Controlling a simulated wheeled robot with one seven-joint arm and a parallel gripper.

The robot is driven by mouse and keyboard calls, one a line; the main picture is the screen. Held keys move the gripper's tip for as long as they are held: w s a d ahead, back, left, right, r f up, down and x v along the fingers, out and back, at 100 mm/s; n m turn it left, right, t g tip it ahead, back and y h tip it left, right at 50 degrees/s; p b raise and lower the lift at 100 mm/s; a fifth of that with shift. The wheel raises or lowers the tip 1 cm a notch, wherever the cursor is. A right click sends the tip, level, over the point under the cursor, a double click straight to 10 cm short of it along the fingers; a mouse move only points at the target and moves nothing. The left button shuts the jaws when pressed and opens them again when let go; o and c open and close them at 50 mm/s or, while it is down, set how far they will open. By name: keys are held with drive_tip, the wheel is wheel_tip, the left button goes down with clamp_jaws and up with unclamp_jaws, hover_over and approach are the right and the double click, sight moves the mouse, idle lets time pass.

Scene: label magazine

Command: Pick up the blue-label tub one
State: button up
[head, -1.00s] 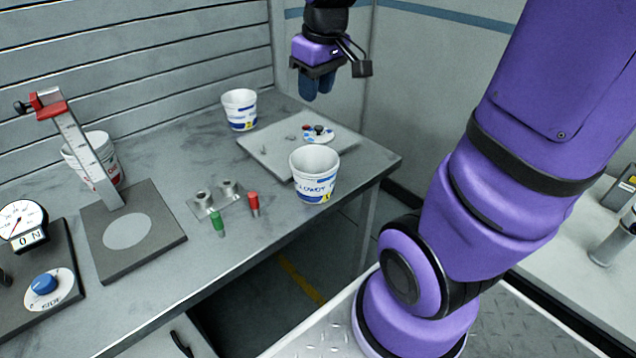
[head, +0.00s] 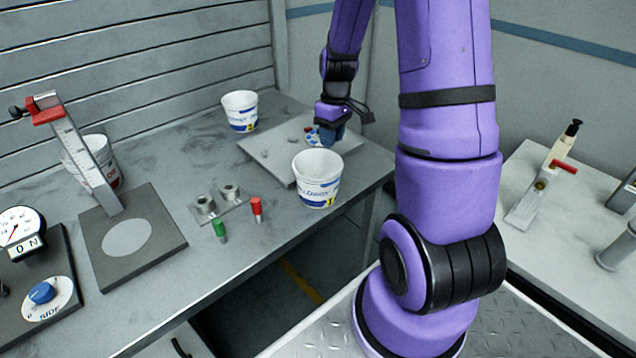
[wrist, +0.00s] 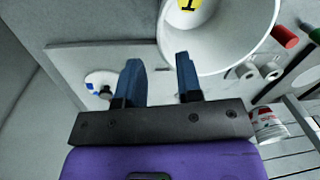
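The blue-label tub one (head: 316,180) is a white open-topped tub with blue print and a yellow number patch. It stands upright near the bench's right front edge. In the wrist view the tub (wrist: 225,40) fills the top, with a yellow "1" showing. My gripper (head: 330,137) is just behind it, to its upper right in the head view. In the wrist view my gripper (wrist: 158,65) shows two blue fingers apart with nothing between them. The fingertips appear close to the tub's rim; contact cannot be told.
Another blue-label tub (head: 240,112) stands at the back. A red-label tub (head: 103,160) is partly hidden behind a red-clamped stand (head: 85,150). A flat grey plate (head: 265,160) lies under my gripper. Red (head: 257,209) and green (head: 219,231) pegs stand left of the tub.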

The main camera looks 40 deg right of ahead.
sight(331, 163)
drive_tip(key=shift+s+a+f, duration=0.1)
drive_tip(key=shift+f, duration=1.1)
drive_tip(key=shift+s+a+f, duration=0.1)
drive_tip(key=shift+a+f, duration=0.05)
drive_tip(key=shift+f, duration=1.05)
drive_tip(key=shift+s+a+f, duration=0.1)
drive_tip(key=shift+f, duration=1.1)
clamp_jaws()
